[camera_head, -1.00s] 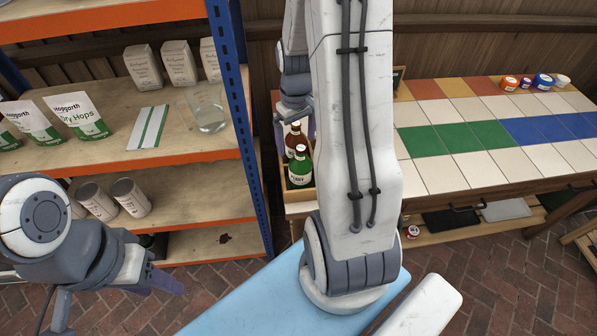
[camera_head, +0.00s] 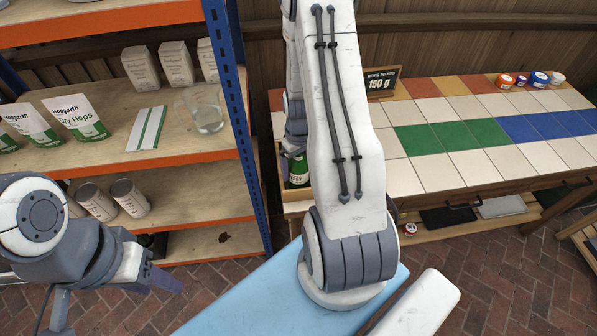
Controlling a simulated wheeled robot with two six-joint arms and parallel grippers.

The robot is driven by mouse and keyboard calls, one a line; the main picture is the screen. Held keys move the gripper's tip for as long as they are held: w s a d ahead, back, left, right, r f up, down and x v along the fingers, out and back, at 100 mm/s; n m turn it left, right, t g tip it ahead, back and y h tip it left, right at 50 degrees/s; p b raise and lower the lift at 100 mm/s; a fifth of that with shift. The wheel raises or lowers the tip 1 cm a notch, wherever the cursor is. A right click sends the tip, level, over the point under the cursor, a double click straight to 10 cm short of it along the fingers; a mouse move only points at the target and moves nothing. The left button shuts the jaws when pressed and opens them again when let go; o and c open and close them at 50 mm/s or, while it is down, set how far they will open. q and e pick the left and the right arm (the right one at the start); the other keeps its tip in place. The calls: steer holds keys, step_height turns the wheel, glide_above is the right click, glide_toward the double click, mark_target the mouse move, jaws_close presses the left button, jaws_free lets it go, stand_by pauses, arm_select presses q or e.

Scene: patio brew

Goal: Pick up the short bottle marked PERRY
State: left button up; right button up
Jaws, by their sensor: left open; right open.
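A green bottle with a white and green label (camera_head: 298,172) stands in a wooden crate (camera_head: 290,193) at the left end of the tiled table. My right arm and gripper cover its upper part, and its label is only partly readable. My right gripper (camera_head: 293,149) is open, pointing down over the crate at the bottle's top; whether its fingers straddle the neck cannot be told. The brown bottle is hidden behind the arm. My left gripper (camera_head: 150,280) is open and empty at the lower left, in front of the shelf and away from the crate.
The shelf rack (camera_head: 236,110) with an orange and blue frame stands close to the crate's left. It holds hop pouches, cartons, a glass jug (camera_head: 206,112) and cans. A small sign (camera_head: 381,83) and several small tubs stand on the table's back edge. Most tiles are clear.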

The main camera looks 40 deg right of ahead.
jaws_close()
